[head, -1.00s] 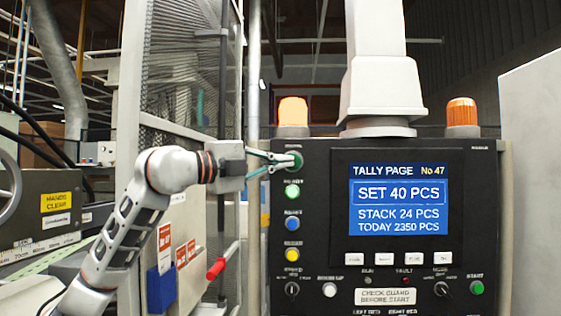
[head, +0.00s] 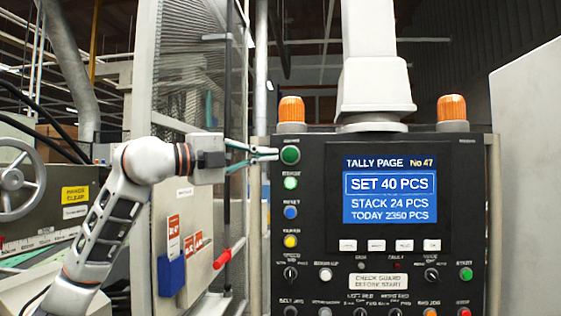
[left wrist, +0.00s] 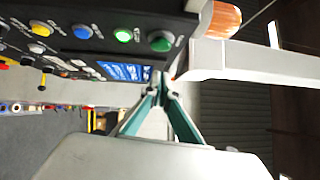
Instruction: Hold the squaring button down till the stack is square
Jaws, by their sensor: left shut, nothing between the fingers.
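My left gripper (head: 272,153) is shut and empty. Its fingertips point right, at the large green button (head: 290,155) at the top of the panel's left column, and stop just left of it, seemingly apart. This button's label is too blurred to read, so I cannot confirm it is the squaring button. It also shows in the left wrist view (left wrist: 161,41), clear of the closed fingertips (left wrist: 163,82). The screen (head: 389,190) reads SET 40 PCS, STACK 24 PCS. The stack itself is not in view. My right gripper is not in view.
Below are a lighter green button (head: 290,183), a blue one (head: 290,213) and a yellow one (head: 290,241). Two orange lamps (head: 291,109) (head: 452,108) top the panel. A mesh guard (head: 190,90) with a red handle (head: 222,259) stands behind my left arm.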

